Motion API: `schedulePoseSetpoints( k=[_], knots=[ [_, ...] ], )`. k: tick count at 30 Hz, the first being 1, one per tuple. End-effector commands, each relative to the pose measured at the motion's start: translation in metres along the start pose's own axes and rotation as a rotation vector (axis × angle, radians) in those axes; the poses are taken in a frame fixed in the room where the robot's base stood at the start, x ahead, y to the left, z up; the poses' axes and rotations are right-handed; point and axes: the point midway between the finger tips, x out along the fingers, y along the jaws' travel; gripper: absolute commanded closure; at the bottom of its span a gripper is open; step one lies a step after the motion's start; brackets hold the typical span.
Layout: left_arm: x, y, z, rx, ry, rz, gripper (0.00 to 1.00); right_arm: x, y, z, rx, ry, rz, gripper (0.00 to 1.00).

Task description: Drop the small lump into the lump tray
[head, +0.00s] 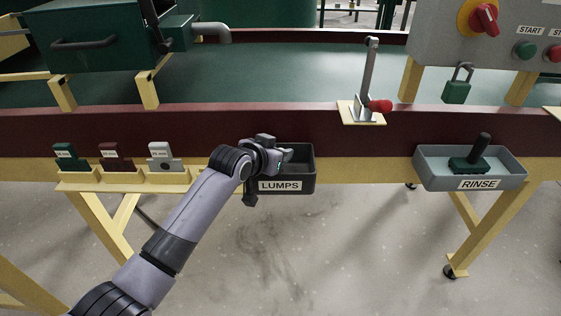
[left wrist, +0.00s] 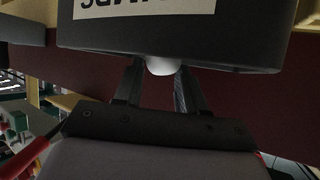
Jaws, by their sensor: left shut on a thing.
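The lump tray (head: 305,182) is a dark open box labelled LUMPS on the front of the yellow beam. Its dark wall (left wrist: 240,40) fills the top of the left wrist view, with the label upside down. My left gripper (head: 284,158) is at the left part of the tray in the head view, overlapping its opening. In the left wrist view its fingers (left wrist: 160,82) are shut on a small whitish lump (left wrist: 162,67), which shows between the tips by the tray's edge. Part of the lump is hidden. My right gripper is in neither view.
A grey RINSE tray (head: 427,170) with a dark green handled block (head: 468,165) is at the right. A rack (head: 120,181) with three coloured gauges is at the left. A lever with a red knob (head: 380,106) stands behind. Bare floor lies below.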

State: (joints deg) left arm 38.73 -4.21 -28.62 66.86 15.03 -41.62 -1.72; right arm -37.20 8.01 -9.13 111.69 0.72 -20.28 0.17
Motion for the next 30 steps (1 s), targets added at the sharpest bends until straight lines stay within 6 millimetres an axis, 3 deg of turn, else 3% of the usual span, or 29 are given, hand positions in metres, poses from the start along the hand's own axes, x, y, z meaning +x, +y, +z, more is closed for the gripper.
schedulePoseSetpoints(
  k=[8,9,11,23,30],
  knots=[
    [0.0,0.0,0.0,0.0,0.0,0.0,0.89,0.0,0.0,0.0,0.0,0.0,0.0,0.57],
    [0.0,0.0,0.0,0.0,0.0,0.0,0.5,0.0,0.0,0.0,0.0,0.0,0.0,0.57],
    [0.0,0.0,0.0,0.0,0.0,0.0,0.31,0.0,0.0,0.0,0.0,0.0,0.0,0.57],
    [-0.003,0.0,-0.001,0.0,0.001,0.0,0.3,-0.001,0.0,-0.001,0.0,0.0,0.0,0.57],
    [-0.023,0.0,-0.001,0.0,0.001,0.0,0.3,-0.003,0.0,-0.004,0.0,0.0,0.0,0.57]
  ],
)
